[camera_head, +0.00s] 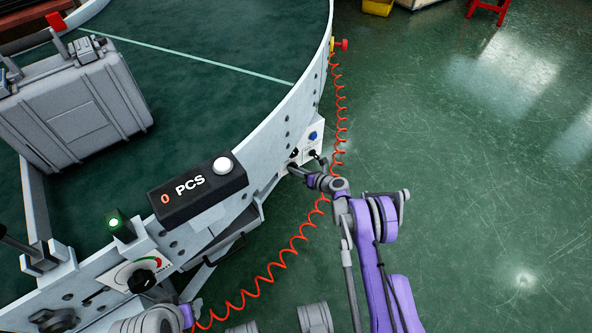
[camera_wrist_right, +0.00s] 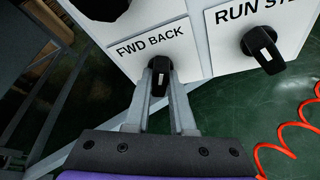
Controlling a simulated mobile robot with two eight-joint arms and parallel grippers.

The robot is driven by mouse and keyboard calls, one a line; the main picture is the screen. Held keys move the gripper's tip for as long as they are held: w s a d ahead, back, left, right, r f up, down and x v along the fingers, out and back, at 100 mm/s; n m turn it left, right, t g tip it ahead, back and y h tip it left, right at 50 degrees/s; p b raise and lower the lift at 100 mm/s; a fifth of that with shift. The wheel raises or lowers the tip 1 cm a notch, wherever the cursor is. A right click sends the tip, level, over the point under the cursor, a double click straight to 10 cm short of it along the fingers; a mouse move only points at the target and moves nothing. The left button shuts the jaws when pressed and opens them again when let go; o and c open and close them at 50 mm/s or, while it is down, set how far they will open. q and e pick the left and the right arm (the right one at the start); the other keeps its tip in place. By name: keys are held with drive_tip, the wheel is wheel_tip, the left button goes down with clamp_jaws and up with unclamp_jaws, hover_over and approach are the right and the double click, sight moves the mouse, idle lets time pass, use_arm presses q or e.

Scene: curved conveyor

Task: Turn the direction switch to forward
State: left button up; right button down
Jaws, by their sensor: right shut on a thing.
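The direction switch (camera_wrist_right: 160,70) is a small black knob under the label "FWD BACK" on a white panel (camera_wrist_right: 187,35) in the right wrist view. The knob looks roughly in line with the fingers; I cannot tell which word it points to. My right gripper (camera_wrist_right: 160,88) is shut on the knob, one finger on each side. In the head view my right gripper (camera_head: 298,169) reaches the control box (camera_head: 313,135) on the conveyor's outer side and hides part of its face. My left gripper is not clearly in view.
A "RUN" labelled switch (camera_wrist_right: 262,48) sits right beside the direction switch. An orange coiled cable (camera_head: 290,250) hangs close to my right arm. The counter box (camera_head: 198,190), a dial (camera_head: 141,281) and a grey case (camera_head: 75,105) are at left.

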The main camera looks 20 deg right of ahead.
drive_tip(key=n+h, duration=0.1)
drive_tip(key=n, duration=0.1)
drive_tip(key=n+t+h, duration=0.1)
drive_tip(key=n+h, duration=0.1)
drive_tip(key=n, duration=0.1)
drive_tip(key=n+h, duration=0.2)
drive_tip(key=shift+s+a+n+t, duration=0.1)
drive_tip(key=shift+a+n+t, duration=0.15)
drive_tip(key=shift+n+t, duration=0.15)
idle(0.3)
idle(0.4)
drive_tip(key=c, duration=0.8)
unclamp_jaws()
drive_tip(key=shift+o, duration=0.2)
